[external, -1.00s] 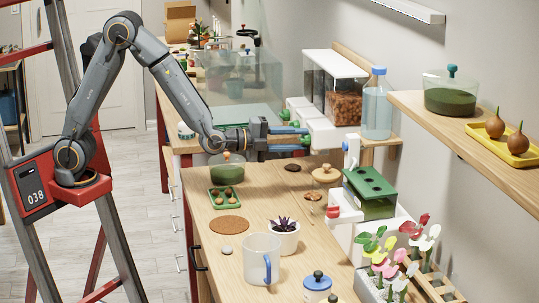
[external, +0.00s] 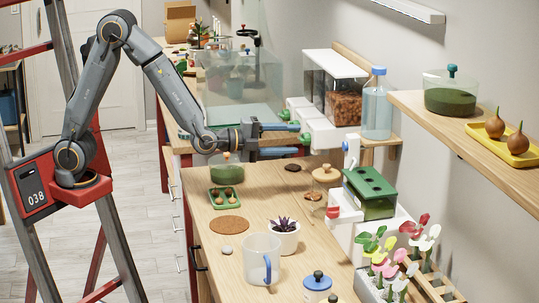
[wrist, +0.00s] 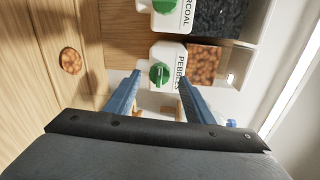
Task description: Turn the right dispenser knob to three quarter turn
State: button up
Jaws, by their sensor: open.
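The right dispenser is the white front labelled PEBBLES (wrist: 163,52) in the wrist view, below a window of brown pebbles. Its round green knob (wrist: 159,73) has a ridge that looks about upright in the wrist view. In the external view this knob (external: 305,138) shows just beyond my fingertips. My gripper (external: 297,139) is open and level in front of it, with one finger on either side of the knob's line and nothing held. The wrist view shows both blue fingers, with the knob framed between and beyond the tips (wrist: 159,76); whether they touch it cannot be told.
The charcoal dispenser's green knob (wrist: 164,6) is close by, at the wrist view's top. A water bottle (external: 377,105) stands right of the dispensers. Below my gripper are a green tray (external: 226,206) and a lidded jar (external: 326,176). The bench's middle has free room.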

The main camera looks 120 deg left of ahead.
aim_at(304, 139)
jog(key=v, duration=0.5)
jog(key=shift+s+d, duration=0.1)
jog(key=shift+s, duration=0.05)
jog(key=shift+c, duration=0.2)
jog(key=w+a+n+p, duration=0.1)
jog(key=w+n+p, duration=0.1)
jog(key=n, duration=0.4)
jog(key=w+a+n+p, duration=0.1)
jog(key=a+n+p, duration=0.1)
jog(key=n+p, duration=0.2)
jog(key=w+a+n+p, duration=0.2)
jog(key=n+p, duration=0.1)
jog(key=n, duration=0.6)
jog(key=shift+w+a+f+t+y, duration=0.15)
jog(key=shift+w+a+t+y, duration=0.05)
jog(key=shift+w+t+y, duration=0.15)
